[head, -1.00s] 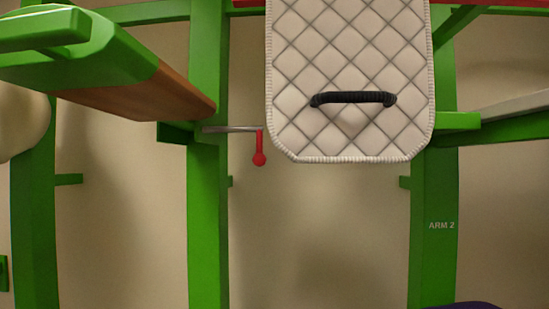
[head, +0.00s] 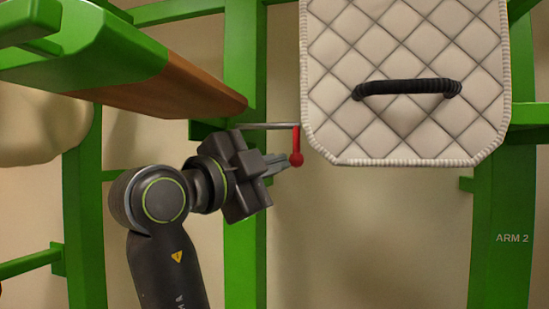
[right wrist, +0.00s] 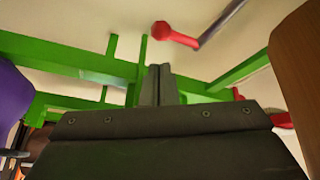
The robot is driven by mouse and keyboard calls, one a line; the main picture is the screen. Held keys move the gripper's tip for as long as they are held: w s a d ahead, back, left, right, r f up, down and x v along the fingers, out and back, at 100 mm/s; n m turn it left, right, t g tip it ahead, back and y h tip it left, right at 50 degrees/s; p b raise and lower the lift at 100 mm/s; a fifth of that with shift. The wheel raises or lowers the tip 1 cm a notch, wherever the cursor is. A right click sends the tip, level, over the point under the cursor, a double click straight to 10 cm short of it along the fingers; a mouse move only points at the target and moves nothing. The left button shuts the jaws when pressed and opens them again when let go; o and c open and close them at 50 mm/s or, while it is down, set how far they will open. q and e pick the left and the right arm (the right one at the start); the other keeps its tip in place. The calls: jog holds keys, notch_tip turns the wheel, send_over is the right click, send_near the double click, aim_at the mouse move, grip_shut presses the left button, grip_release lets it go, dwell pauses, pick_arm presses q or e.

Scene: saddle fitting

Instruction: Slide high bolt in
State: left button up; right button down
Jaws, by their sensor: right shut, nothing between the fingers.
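The bolt is a thin grey rod (head: 268,126) with a red handle (head: 296,142) that hangs down and ends in a round knob. The rod runs from the green post to the left edge of the quilted pad. My right gripper (head: 284,163) is shut and empty, its fingertips close to the left of the knob; I cannot tell whether they touch it. In the right wrist view, the shut fingers (right wrist: 159,84) point up the picture, and the red handle (right wrist: 176,35) is beyond them with a visible gap. My left gripper is not in view.
A cream quilted pad (head: 412,128) with a black handle (head: 408,88) hangs right of the bolt. A green and brown beam (head: 165,88) reaches in above my right arm. Green posts (head: 245,255) stand behind. Space below the pad looks open.

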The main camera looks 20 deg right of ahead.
aim_at(302, 158)
jog(key=p+x, duration=0.2)
jog(key=x, duration=0.4)
jog(key=shift+d+r+p, duration=0.1)
jog(key=shift+r+p, duration=0.05)
jog(key=shift+p, duration=0.2)
jog(key=shift+w+d, duration=0.25)
jog(key=shift+d, duration=0.25)
